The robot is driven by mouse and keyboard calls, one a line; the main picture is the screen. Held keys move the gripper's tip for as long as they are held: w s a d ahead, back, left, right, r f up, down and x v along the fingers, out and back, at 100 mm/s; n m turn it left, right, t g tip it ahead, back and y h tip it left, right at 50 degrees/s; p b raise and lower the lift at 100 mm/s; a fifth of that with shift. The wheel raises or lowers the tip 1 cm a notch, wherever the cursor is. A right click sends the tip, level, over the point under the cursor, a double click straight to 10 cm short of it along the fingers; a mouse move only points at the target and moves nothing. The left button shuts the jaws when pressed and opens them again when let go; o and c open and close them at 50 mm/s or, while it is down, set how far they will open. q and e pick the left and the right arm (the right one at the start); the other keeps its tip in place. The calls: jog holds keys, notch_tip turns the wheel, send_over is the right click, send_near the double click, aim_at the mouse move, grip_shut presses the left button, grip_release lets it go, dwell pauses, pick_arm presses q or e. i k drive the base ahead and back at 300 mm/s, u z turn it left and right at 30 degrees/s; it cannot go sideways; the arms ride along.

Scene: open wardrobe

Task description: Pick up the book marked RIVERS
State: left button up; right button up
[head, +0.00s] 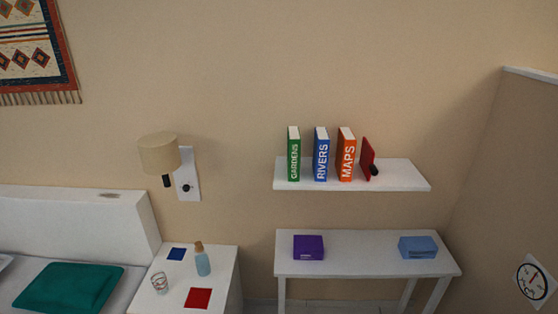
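The book marked RIVERS (321,154) is blue with white lettering and stands upright on the white wall shelf (402,178). The green book marked GARDENS (294,155) stands to its left and the orange book marked MAPS (347,155) to its right, each with a small gap. A dark red bookend-like piece (367,160) with a black knob is right of MAPS. Neither of my grippers is in the head view.
Below the shelf, a white table (360,267) holds a purple box (308,247) and a blue box (418,247). A wall lamp (160,153) juts out left of the shelf. A bedside table (225,290) with a bottle (202,262) and glass (159,282) stands lower left. The shelf's right end is clear.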

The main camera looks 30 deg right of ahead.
aim_at(322, 138)
jog(key=u, duration=0.1)
jog(key=i, duration=1.4)
jog(key=z, duration=0.95)
